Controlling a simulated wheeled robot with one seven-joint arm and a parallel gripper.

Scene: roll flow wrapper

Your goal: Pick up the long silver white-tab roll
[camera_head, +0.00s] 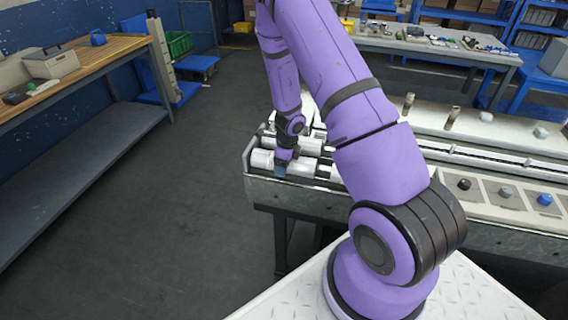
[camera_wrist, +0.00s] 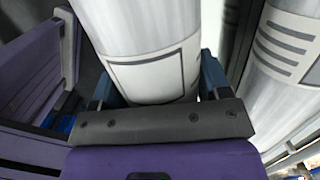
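My gripper (camera_head: 283,165) is down at the left end of the roll machine, over pale rolls lying there. In the wrist view its blue fingers (camera_wrist: 158,88) stand on either side of a silver-grey roll with a white end band (camera_wrist: 155,72) that carries a dark-outlined box. The fingers look close to the roll's sides, but I cannot tell whether they grip it. The roll's far part runs out of the wrist view at the top. In the head view my gripper partly hides the rolls (camera_head: 303,169).
A second roll with a striped white band (camera_wrist: 284,50) lies to the right in the wrist view. The machine's metal side wall (camera_head: 300,195) borders the rolls. Small knobs (camera_head: 505,191) sit in trays further right. A wooden bench (camera_head: 95,62) stands left, with open floor between.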

